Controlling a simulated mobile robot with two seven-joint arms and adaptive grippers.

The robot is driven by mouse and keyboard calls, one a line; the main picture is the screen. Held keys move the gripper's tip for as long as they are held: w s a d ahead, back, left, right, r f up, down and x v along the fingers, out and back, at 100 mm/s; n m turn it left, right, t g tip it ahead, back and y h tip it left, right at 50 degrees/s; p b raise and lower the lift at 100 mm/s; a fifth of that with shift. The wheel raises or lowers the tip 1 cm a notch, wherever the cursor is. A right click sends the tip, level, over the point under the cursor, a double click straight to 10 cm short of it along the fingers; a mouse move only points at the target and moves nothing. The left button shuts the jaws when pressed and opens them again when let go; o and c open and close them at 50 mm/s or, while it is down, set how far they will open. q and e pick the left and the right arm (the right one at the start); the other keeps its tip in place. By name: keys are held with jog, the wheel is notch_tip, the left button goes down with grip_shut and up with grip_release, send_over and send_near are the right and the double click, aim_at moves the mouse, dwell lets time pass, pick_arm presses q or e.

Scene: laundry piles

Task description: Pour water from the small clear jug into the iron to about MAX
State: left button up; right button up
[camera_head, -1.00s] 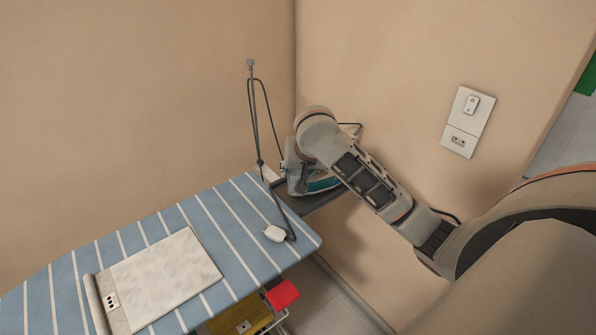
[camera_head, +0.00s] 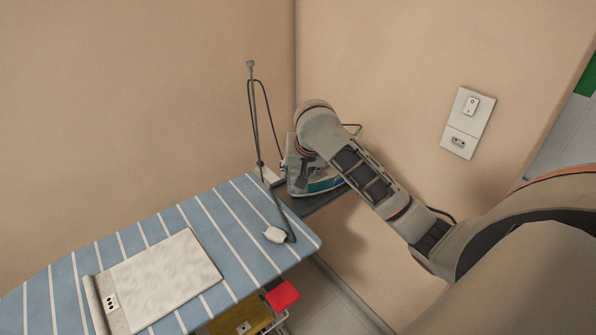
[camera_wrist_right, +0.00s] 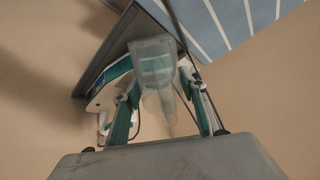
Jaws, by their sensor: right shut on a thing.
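The iron (camera_head: 296,185), white and teal, rests on the dark metal iron rest at the far end of the ironing board. It also shows behind the fingers in the right wrist view (camera_wrist_right: 103,96). The small clear jug (camera_wrist_right: 155,62) is between the fingers of my right gripper (camera_wrist_right: 162,92), which is shut on it. The jug overlaps the iron and the rest in that view; I cannot tell its exact tilt or whether water is flowing. In the head view my right arm hides the jug and part of the iron. My left gripper is not in view.
The iron rest (camera_head: 322,200) juts from the striped ironing board (camera_head: 215,215). A cord pole (camera_head: 254,110) stands beside the iron, with a white plug (camera_head: 275,234) on the board. Walls close in behind; a switch plate (camera_head: 467,122) is right.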

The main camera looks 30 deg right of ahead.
jog(key=shift+r+g, duration=0.2)
jog(key=shift+g, duration=0.2)
dwell(0.3)
jog(key=shift+w+d, duration=0.1)
dwell(0.4)
jog(key=shift+y, duration=0.3)
jog(key=shift+r+g, duration=0.1)
jog(key=shift+g, duration=0.2)
dwell(0.6)
